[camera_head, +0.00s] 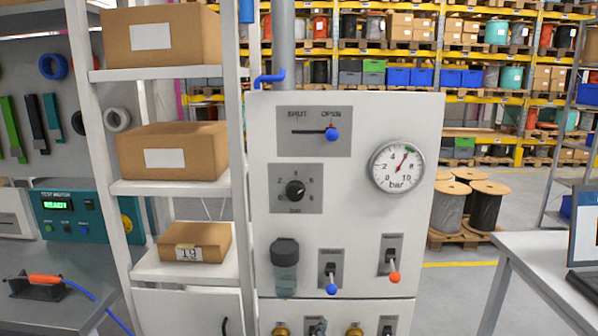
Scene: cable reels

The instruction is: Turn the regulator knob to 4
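The regulator knob (295,189) is a small black round knob on a grey plate (277,205) on the white panel. Numbers are printed around it, but they are small and I cannot tell surely which one its mark points to. Up and right of it is a round pressure gauge (397,167) marked in bar, with a red needle pointing up and to the right. Neither of my grippers is in view, and nothing touches the knob.
The panel also carries a blue-tipped slide lever (332,134) at the OPEN end, a dark-capped bowl (285,267), a blue-tipped lever (331,289) and a red-tipped lever (394,277). A white shelf with boxes (174,151) stands close left. A table (530,258) is at right.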

